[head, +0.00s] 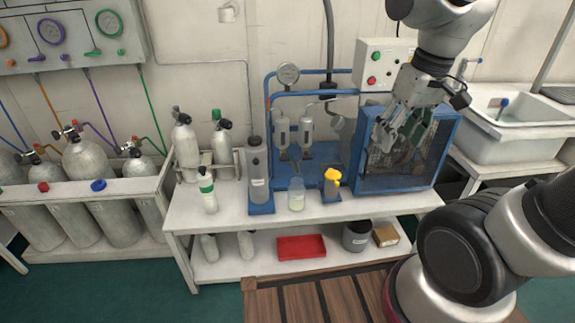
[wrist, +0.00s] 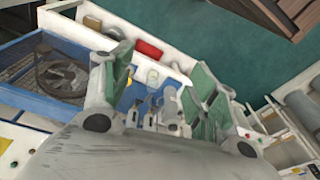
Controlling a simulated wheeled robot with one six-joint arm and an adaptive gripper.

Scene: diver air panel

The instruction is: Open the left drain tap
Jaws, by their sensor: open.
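Two grey filter canisters hang side by side on the blue compressor frame in the head view, the left one (head: 283,131) and the right one (head: 306,129). The left drain tap (head: 284,155) is small at the bottom of the left canister; its handle position is too small to tell. My gripper (head: 401,142) is open and empty, in front of the blue caged fan unit, well right of the canisters. In the wrist view my gripper (wrist: 161,62) has its green-padded fingers spread, with the canisters between and beyond them. Which tap is which there I cannot tell.
A jar of pale liquid (head: 297,196) and a yellow-topped item (head: 332,182) stand in front of the canisters. The blue fan cage (head: 437,150) is right. A tall grey cylinder (head: 257,175) and small bottles stand left. A red tray (head: 301,247) is below.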

